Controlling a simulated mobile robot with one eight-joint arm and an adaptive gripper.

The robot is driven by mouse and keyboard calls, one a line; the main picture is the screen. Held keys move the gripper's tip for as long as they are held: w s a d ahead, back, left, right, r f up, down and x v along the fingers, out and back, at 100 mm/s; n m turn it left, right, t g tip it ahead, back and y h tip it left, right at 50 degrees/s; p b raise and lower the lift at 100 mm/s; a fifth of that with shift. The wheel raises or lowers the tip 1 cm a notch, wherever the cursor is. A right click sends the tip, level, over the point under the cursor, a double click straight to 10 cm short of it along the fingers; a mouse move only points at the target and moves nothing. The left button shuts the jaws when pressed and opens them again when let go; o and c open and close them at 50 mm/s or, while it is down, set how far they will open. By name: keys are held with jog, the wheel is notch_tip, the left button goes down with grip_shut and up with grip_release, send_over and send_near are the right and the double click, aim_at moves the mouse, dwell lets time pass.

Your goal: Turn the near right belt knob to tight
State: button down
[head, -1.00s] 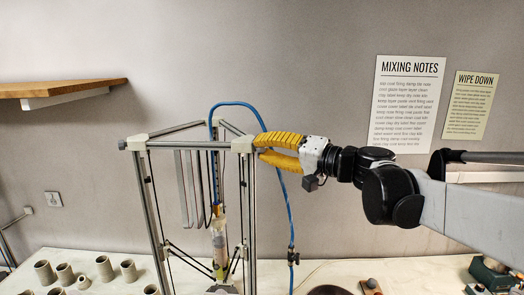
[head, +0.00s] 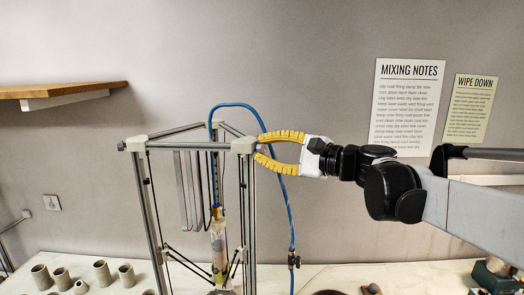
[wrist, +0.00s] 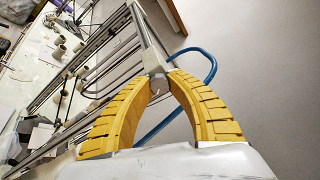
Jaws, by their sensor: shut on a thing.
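The delta printer frame (head: 250,215) stands on the bench, with a pale corner block (head: 243,146) at its near right top. My gripper (head: 258,147) reaches in from the right, its two yellow ribbed fingers closed on the belt knob at this corner. In the head view the fingertips mostly hide the knob. In the wrist view the small grey knob (wrist: 158,85) shows between the fingertips, against the pale corner block. Its tight or loose marking cannot be read. A dark knob (head: 121,146) sits at the near left corner.
A blue hose (head: 289,215) loops over the frame and hangs behind my gripper. Several grey clay cups (head: 102,271) stand on the bench at left. A wooden shelf (head: 65,88) is at upper left. Two paper notices (head: 405,105) are on the wall.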

jog(key=shift+m, duration=0.9)
jog(key=c, duration=1.2)
grip_release()
jog(key=v, duration=1.2)
jog(key=shift+w, duration=0.1)
